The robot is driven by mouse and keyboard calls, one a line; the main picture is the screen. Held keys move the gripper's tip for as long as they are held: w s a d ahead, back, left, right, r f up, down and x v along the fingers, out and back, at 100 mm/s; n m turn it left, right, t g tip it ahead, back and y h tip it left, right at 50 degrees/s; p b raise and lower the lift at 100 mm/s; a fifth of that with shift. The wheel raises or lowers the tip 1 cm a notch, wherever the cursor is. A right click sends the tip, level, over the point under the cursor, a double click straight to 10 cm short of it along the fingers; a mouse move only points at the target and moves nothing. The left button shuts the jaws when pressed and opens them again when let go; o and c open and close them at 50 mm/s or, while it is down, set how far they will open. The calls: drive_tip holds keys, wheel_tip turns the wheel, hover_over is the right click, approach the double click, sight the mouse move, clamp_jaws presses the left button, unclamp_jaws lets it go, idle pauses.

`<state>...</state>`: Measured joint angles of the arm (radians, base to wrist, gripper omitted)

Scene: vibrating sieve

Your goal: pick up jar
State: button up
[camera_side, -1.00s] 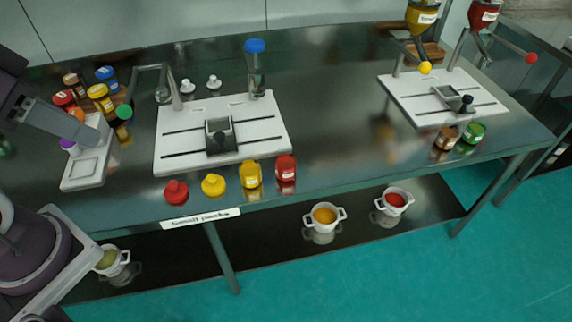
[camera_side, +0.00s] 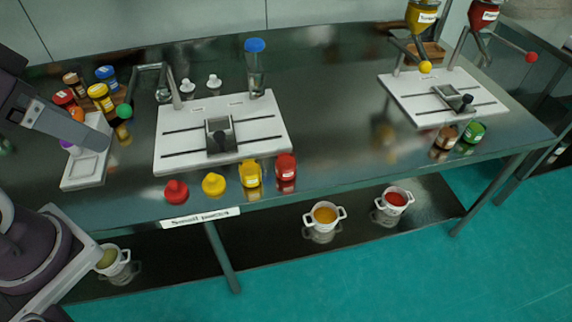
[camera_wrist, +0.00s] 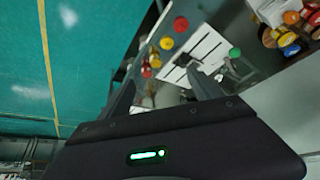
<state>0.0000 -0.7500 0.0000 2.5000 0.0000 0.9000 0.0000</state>
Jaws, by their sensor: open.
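Several jars stand on the dark table, and I cannot tell which one the task means. A red jar (camera_side: 286,168) and a yellow jar (camera_side: 250,174) stand side by side at the front edge. A brown jar (camera_side: 446,138) and a green jar (camera_side: 473,133) stand at the right. The yellow jar (camera_wrist: 155,61) and red jar (camera_wrist: 146,71) also show small in the wrist view. My gripper (camera_wrist: 160,75) is open with nothing between its fingers, well away from these jars. In the side view my arm is at the left edge.
A white sieve plate (camera_side: 270,148) lies behind the front jars. A red piece (camera_side: 176,191) and a yellow piece (camera_side: 213,184) stand left of them. A bottle with a blue cap (camera_side: 256,70) and more jars (camera_side: 100,97) stand behind.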

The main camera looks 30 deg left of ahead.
drive_tip(key=m+g, duration=0.5)
drive_tip(key=m, duration=0.8)
hover_over(286, 162)
drive_tip(key=a, duration=0.4)
wheel_tip(286, 162, down, 16)
drive_tip(key=d+f+m, duration=0.1)
drive_tip(key=f, duration=0.5)
drive_tip(key=w+f+m, duration=0.1)
drive_tip(key=f, duration=0.5)
drive_tip(key=w+d+f+m, duration=0.1)
drive_tip(key=f, duration=0.5)
drive_tip(key=shift+w+d+f+g, duration=0.15)
drive_tip(key=shift+d+f+g, duration=0.15)
drive_tip(key=shift+f, duration=0.05)
drive_tip(key=c, duration=1.4)
